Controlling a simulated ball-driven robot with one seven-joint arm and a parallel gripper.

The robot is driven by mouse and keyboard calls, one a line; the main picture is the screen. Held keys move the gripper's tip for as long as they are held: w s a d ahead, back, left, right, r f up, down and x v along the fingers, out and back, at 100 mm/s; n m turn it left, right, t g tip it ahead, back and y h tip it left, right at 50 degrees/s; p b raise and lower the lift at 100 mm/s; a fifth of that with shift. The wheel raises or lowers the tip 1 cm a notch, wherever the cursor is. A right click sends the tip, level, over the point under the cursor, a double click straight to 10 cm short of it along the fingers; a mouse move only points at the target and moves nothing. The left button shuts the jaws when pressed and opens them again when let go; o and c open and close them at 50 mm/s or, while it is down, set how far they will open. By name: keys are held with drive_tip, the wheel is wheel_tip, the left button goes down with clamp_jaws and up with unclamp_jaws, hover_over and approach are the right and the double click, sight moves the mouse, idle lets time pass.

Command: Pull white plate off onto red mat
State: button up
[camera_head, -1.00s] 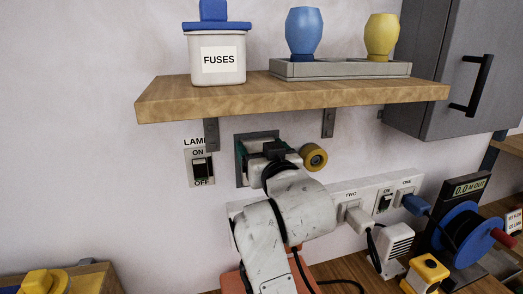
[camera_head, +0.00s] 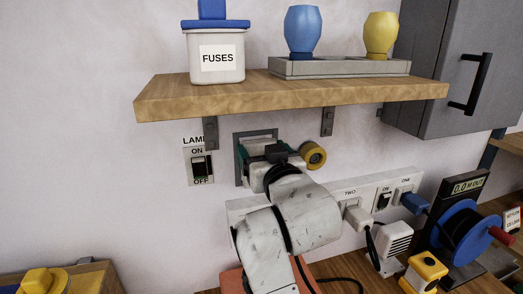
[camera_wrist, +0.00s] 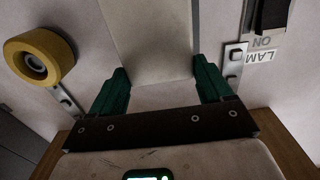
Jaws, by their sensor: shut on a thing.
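The white plate (camera_wrist: 150,45) fills the space between the green fingers of my gripper (camera_wrist: 160,85) in the wrist view. In the head view, my gripper (camera_head: 268,152) is at the wall, in front of a dark grey frame (camera_head: 238,165). The gripper is shut on the plate, with a finger at either side edge. The gripper and wrist hide most of the plate in the head view; whether it still touches the wall is unclear. The red mat (camera_head: 231,281) lies below at the wall, partly hidden by my arm.
A wooden shelf (camera_head: 290,95) with a fuses jar (camera_head: 217,60) overhangs the gripper. A yellow-rimmed wheel (camera_head: 313,155) is close to the gripper's right. A lamp switch (camera_head: 199,166) is to its left. A socket strip (camera_head: 375,194) with plugs and cables is lower right.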

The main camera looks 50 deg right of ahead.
drive_tip(key=shift+s+a, duration=0.15)
drive_tip(key=shift+s, duration=0.1)
drive_tip(key=shift+v, duration=2)
